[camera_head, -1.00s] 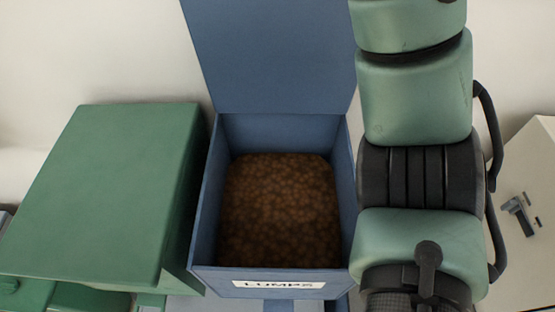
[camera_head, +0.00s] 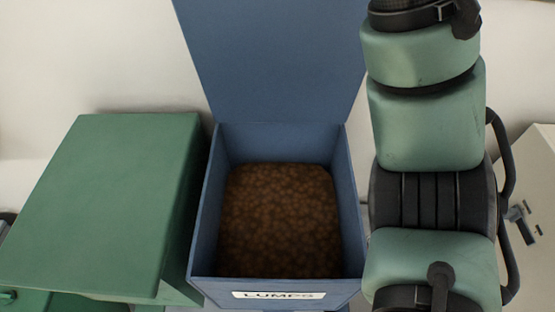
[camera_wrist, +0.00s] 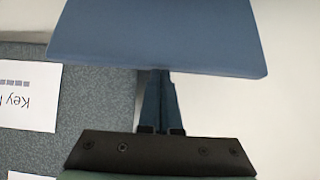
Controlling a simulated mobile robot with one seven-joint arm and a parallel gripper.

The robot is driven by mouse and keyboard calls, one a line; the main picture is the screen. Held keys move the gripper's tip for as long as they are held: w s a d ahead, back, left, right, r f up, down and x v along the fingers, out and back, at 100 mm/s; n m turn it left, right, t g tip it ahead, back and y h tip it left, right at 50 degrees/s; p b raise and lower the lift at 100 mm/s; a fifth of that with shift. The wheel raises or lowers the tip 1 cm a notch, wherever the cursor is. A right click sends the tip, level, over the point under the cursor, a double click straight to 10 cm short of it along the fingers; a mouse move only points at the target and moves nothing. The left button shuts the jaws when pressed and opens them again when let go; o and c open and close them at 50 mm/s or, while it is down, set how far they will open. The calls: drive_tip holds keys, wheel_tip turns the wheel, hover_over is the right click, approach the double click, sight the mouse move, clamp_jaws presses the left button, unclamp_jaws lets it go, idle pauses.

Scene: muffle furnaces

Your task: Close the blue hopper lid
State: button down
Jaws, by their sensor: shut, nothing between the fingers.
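The blue hopper (camera_head: 342,205) stands open in the middle of the head view, filled with brown lumps (camera_head: 277,220) and labelled "LUMPS" (camera_head: 279,295). Its blue lid (camera_head: 275,60) stands raised at the back; its top is cut off by the picture edge. In the wrist view a blue panel, which looks like the lid (camera_wrist: 158,38), spans the top. My gripper (camera_wrist: 160,78) is shut and empty, its fingertips at the panel's lower edge. I cannot tell whether they touch it. My gripper is outside the head view; only my arm shows, right of the hopper.
A green box-shaped unit (camera_head: 115,205) stands close to the hopper's left. A pale unit with a small dark handle (camera_head: 523,218) is at the right, partly behind my arm. In the wrist view a white paper sign (camera_wrist: 28,97) lies on a grey speckled surface (camera_wrist: 98,95).

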drive_tip(key=s+f+p+v, duration=0.1)
drive_tip(key=p+v, duration=0.4)
drive_tip(key=v, duration=0.5)
drive_tip(key=shift+s+f+p, duration=0.25)
drive_tip(key=shift+f+p, duration=0.05)
drive_tip(key=shift+f, duration=0.1)
